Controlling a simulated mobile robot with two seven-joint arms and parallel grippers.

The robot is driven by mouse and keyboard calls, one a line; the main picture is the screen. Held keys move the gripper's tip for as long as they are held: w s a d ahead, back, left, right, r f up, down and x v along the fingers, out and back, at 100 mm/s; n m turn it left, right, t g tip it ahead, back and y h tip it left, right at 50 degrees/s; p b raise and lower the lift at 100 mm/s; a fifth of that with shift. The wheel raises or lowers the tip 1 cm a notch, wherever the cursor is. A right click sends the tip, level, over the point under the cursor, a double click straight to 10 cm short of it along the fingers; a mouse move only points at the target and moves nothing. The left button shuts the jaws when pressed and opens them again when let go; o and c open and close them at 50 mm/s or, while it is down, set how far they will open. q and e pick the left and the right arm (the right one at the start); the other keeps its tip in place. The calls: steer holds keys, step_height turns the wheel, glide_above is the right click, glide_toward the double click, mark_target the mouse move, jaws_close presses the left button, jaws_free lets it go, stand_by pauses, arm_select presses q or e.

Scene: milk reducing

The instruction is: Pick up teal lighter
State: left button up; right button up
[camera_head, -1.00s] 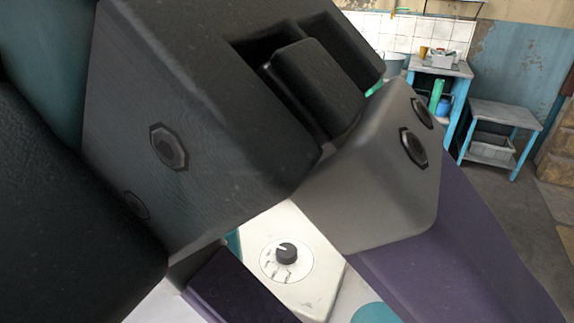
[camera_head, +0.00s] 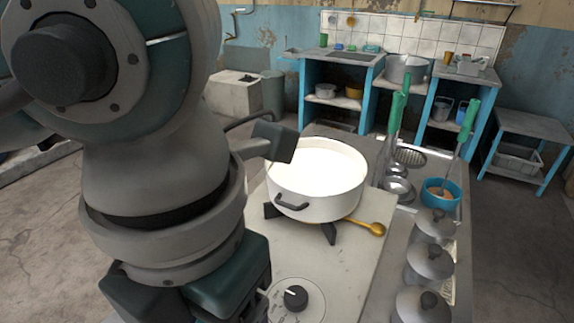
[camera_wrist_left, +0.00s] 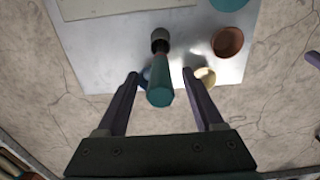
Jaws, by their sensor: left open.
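A long object with a teal body and a grey rounded end, which appears to be the teal lighter (camera_wrist_left: 160,88), shows in the left wrist view over a pale metal surface. My left gripper (camera_wrist_left: 159,76) is open, with its two purple fingers on either side of the lighter and visible gaps to both. I cannot tell how far below the fingertips the lighter is. In the head view my left arm fills the left side; its gripper and the lighter are not visible there. My right gripper is in neither view.
A brown bowl (camera_wrist_left: 228,42) and a cream bowl (camera_wrist_left: 206,76) are close to the right finger. In the head view a white pot (camera_head: 318,200) with white contents stands on the stove (camera_head: 345,262), beside a golden spoon (camera_head: 362,227). Several lidded grey jars stand right.

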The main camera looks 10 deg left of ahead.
arm_select(q)
steer(key=shift+f, duration=1.2)
jaws_close()
